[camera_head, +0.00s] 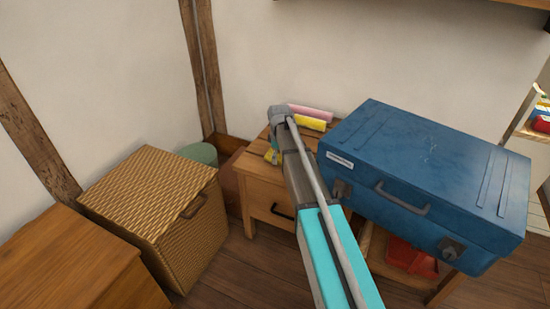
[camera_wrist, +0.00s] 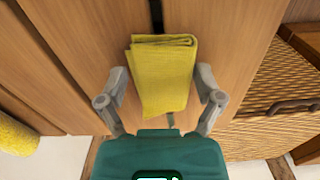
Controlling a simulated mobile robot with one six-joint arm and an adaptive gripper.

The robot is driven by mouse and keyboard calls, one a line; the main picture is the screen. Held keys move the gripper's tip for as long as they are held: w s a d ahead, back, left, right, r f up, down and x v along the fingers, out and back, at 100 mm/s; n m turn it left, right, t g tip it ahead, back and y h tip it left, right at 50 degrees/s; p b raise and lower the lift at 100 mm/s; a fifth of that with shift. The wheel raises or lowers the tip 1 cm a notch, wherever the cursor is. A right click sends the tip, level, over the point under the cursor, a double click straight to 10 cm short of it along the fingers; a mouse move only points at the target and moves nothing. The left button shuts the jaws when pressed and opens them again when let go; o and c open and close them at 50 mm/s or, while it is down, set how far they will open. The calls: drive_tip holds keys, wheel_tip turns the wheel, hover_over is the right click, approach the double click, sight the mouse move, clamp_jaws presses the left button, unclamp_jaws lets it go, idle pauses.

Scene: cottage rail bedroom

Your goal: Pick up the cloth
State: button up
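The folded yellow cloth (camera_wrist: 163,70) lies on a slatted wooden top in the wrist view. My gripper (camera_wrist: 161,82) is open around it, one grey finger on each side. A narrow gap shows at the left finger; at the right finger the gap is very small, and I cannot tell if it touches. The cloth's near end runs toward my teal palm. In the head view a small yellow patch of the cloth (camera_head: 272,156) shows on the small wooden cabinet (camera_head: 258,185), beside my gripper, which my arm mostly hides.
A large blue case (camera_head: 420,170) stands close on the right. A pink roll (camera_head: 310,111) and a yellow roll (camera_head: 309,123) lie at the cabinet's back by the wall. A wicker box (camera_head: 150,200) stands left. A red object (camera_head: 411,258) sits below the case.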

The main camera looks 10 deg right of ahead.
sight(279, 155)
drive_tip(key=c, duration=0.4)
drive_tip(key=shift+c, duration=0.2)
drive_tip(key=shift+r, duration=0.1)
wheel_tip(279, 155, up, 10)
drive_tip(key=p, duration=1)
idle(0.3)
drive_tip(key=o, duration=0.5)
drive_tip(key=c, duration=0.5)
